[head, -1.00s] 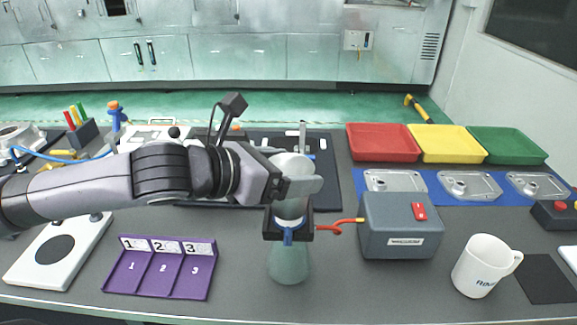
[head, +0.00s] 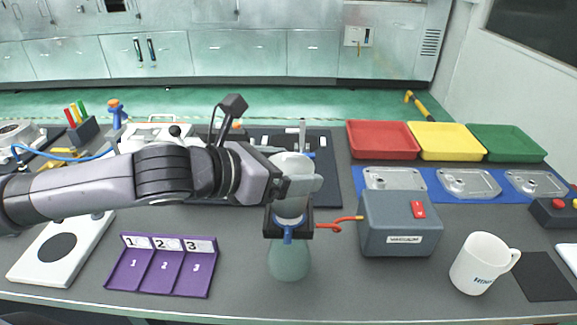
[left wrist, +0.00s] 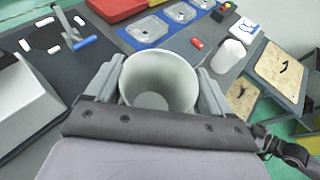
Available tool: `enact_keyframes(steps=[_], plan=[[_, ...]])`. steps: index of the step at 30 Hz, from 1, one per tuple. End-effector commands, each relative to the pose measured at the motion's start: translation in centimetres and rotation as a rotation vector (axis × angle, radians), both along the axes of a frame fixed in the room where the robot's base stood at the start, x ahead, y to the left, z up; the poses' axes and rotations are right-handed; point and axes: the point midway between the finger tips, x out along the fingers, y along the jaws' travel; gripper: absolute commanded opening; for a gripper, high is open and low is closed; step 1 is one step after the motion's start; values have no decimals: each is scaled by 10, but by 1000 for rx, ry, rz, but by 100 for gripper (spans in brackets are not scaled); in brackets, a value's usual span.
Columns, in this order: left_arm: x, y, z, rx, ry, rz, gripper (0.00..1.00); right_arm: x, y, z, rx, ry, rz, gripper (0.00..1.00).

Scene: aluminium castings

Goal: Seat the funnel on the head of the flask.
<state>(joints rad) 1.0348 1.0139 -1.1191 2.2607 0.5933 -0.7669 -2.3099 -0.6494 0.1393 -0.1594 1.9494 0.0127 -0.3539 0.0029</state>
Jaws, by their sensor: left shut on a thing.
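The white funnel (head: 291,205) is held upright by my left gripper (head: 300,184), which is shut on it. In the left wrist view the funnel's round open mouth (left wrist: 160,80) shows between the two fingers (left wrist: 160,92). The greenish flask (head: 289,261) stands on the table directly below the funnel. A black collar (head: 303,228) with a blue piece (head: 288,236) surrounds the flask's top. The funnel's lower part comes down to this collar. Its stem is hidden, so I cannot tell whether it rests on the flask.
A red hose (head: 338,224) runs from the collar to the grey vacuum box (head: 399,226) close on the right. A white mug (head: 482,264) stands farther right. A purple numbered tray (head: 160,268) lies at front left. Bare table lies between tray and flask.

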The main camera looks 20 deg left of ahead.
Motion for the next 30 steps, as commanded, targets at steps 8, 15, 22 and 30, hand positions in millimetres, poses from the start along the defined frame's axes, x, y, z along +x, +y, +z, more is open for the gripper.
enact_keyframes(steps=[8, 15, 22, 30], plan=[[0, 0, -4, -1, -1, 0, 48, 0, 0, -2, 0, 0, 0, 43], [0, 0, -10, 0, -1, 0, 48, 0, 0, -5, 0, 0, 0, 43], [0, 0, -15, 0, -2, 0, 48, 0, 0, -8, 0, 0, 0, 43], [0, 0, -19, 0, -2, 0, 100, 0, 0, -9, 0, 0, 0, 43]])
